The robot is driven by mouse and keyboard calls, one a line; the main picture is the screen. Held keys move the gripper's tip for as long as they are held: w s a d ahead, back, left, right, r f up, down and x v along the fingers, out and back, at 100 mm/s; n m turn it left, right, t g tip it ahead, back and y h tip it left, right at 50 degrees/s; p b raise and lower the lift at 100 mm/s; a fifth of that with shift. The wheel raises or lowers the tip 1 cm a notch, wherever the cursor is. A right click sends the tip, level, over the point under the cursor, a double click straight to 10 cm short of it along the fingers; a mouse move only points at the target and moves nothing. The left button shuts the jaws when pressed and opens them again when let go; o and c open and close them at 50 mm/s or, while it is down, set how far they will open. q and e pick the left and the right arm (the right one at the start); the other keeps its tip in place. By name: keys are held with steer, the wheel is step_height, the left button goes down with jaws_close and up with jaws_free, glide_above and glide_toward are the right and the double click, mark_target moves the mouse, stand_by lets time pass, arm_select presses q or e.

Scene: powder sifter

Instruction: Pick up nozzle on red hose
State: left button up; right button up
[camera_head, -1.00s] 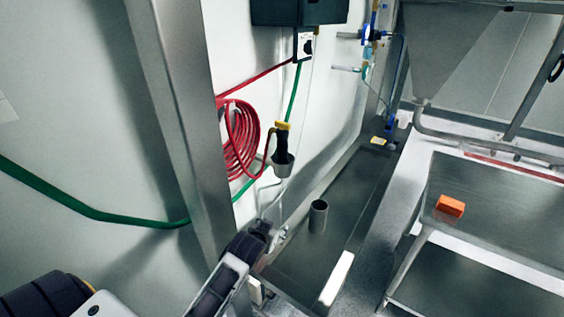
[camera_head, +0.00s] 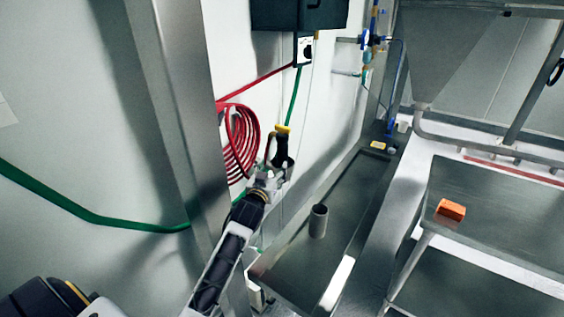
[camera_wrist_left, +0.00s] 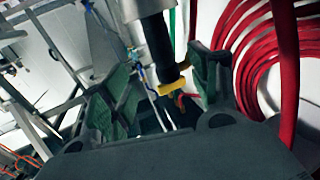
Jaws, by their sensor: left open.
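The nozzle (camera_head: 282,136), black with a yellow end, stands upright in a grey metal cup on the wall beside the coiled red hose (camera_head: 240,145). My left gripper (camera_head: 277,166) is close in front of the cup, just below the nozzle's yellow end, and partly hides both. In the left wrist view, the fingers of the left gripper (camera_wrist_left: 160,88) are open on either side of the nozzle (camera_wrist_left: 160,55), with visible gaps. The nozzle's yellow part (camera_wrist_left: 170,88) and the red hose (camera_wrist_left: 270,50) show there too. My right gripper is not in view.
A steel post (camera_head: 185,120) stands left of the hose. A green hose (camera_head: 90,215) runs along the wall. A grey cylinder (camera_head: 318,221) stands in the trough (camera_head: 345,215) below. An orange block (camera_head: 451,209) lies on a steel table at right.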

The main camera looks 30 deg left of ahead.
mark_target(281, 153)
arm_select(q)
steer(key=shift+w, duration=0.15)
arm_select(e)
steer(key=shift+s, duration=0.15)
arm_select(q)
steer(key=shift+w+a+p, duration=0.15)
steer(key=shift+w+a, duration=0.15)
steer(key=shift+w, duration=1.05)
steer(key=shift+w+a+p, duration=0.1)
steer(key=shift+w+a, duration=0.15)
steer(key=shift+w, duration=1.1)
steer(key=shift+w+a+p, duration=0.15)
steer(key=shift+w+a, duration=0.15)
steer(key=shift+w, duration=1.05)
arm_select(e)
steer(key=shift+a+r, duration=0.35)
